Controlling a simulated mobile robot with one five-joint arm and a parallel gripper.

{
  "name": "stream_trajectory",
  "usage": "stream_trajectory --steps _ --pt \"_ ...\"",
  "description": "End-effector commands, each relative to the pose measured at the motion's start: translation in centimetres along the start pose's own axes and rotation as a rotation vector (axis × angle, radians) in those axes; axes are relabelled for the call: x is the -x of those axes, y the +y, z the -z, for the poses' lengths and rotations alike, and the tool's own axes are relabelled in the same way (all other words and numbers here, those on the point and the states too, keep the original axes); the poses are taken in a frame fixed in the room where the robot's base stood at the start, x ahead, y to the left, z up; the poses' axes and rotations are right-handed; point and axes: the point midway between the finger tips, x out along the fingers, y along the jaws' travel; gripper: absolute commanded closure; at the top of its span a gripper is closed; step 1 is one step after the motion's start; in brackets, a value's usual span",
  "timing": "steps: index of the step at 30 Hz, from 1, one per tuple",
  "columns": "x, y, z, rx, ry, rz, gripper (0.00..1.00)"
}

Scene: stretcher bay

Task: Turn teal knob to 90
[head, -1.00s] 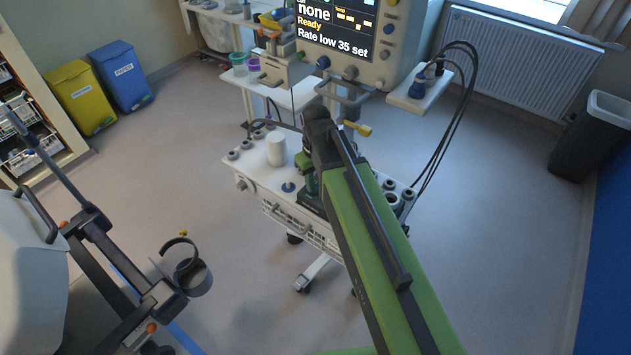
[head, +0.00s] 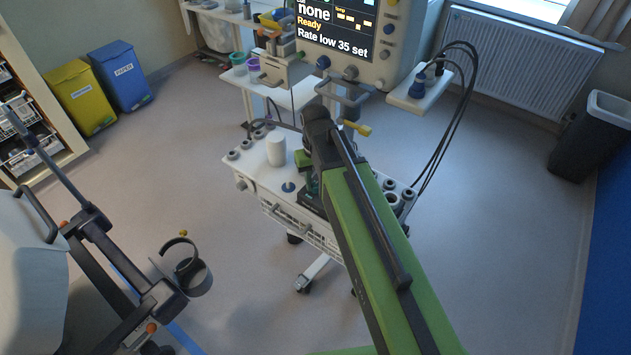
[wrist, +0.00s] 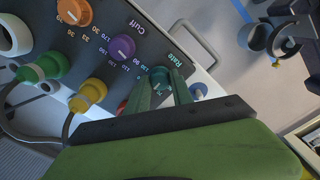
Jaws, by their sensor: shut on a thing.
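In the wrist view the teal knob (wrist: 159,74) sits on a dark grey panel (wrist: 128,75) near its right edge, beside the word "Rate" and a printed number scale. My gripper (wrist: 161,89) has one green finger on each side of this knob and is shut on it. The pointer's exact reading is too small to tell. In the head view my arm hides the knob and most of the panel on the white trolley (head: 258,179). The monitor screen (head: 337,25) reads "none", "Ready" and "Rate low 35 set".
A white canister (head: 277,149) stands on the trolley. Clear floor (head: 180,180) lies left of the trolley.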

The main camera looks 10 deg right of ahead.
Motion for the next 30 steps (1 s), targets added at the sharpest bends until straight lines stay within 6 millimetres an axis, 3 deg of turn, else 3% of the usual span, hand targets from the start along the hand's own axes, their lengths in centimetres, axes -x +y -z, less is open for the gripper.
stream_trajectory --steps 2,3,7,20,26,30 --pt "-0.1 0.0 -0.1 0.001 -0.004 0.001 1.0" --pt "-0.1 0.0 -0.1 0.001 -0.004 0.001 0.67" --pt "0.0 0.0 -0.1 0.001 -0.003 0.001 0.51" --pt "0.8 0.0 0.0 0.001 -0.001 0.0 0.51" --pt "4.0 0.0 0.0 0.001 -0.001 0.0 0.51" --pt "7.3 0.0 0.0 0.001 -0.001 0.0 0.51"
